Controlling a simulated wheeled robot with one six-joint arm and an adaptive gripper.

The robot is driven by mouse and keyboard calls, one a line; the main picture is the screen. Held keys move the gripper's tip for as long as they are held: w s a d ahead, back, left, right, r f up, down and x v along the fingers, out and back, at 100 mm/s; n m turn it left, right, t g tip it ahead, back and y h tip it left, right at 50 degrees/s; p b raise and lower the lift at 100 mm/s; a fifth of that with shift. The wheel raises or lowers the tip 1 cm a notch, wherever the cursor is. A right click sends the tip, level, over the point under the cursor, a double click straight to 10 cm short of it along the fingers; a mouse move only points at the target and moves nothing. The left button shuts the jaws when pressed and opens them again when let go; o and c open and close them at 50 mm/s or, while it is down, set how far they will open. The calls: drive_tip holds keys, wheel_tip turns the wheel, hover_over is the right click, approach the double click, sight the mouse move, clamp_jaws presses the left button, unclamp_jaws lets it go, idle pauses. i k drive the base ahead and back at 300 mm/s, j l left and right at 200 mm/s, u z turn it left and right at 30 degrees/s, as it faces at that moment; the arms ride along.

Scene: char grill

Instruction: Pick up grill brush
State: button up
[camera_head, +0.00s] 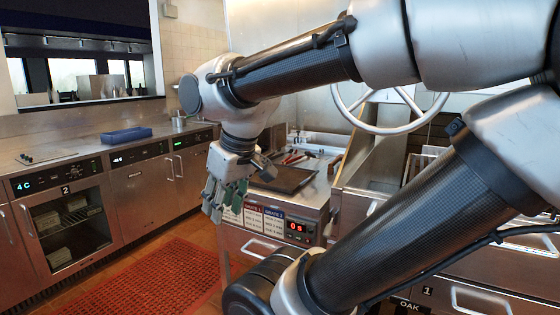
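My gripper (225,197) hangs with its fingers pointing down, left of centre and in front of the counter with the dark tray. The fingers are grey with dark green parts, seen at an angle, and I cannot tell whether they are open or shut. No grill brush can be made out for certain. Small red and dark items (295,157) lie on the counter behind the gripper, too small to identify. My arm hides much of the right side and part of that counter.
A dark flat tray (288,180) lies on the steel counter, above a red "05" display (298,227). A large handwheel (390,100) stands at the back right. A blue tray (126,135) sits on the left counter. A red perforated mat (150,282) covers the floor.

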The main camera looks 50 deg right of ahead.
sight(338, 160)
drive_tip(key=i+j+u, duration=0.15)
drive_tip(key=i, duration=0.7)
drive_tip(key=i+z, duration=0.3)
drive_tip(key=z, duration=0.15)
drive_tip(key=i+j+z, duration=0.1)
drive_tip(key=i+z, duration=0.15)
drive_tip(key=z, duration=0.2)
drive_tip(key=i+z, duration=0.2)
drive_tip(key=z, duration=0.3)
drive_tip(key=i+j+z, duration=0.15)
drive_tip(key=z, duration=0.35)
drive_tip(key=i+j+z, duration=0.2)
drive_tip(key=z, duration=0.3)
drive_tip(key=i+j+z, duration=0.1)
drive_tip(key=j+z, duration=0.2)
drive_tip(key=z, duration=0.2)
drive_tip(key=i+j+z, duration=0.2)
drive_tip(key=j+z, duration=0.2)
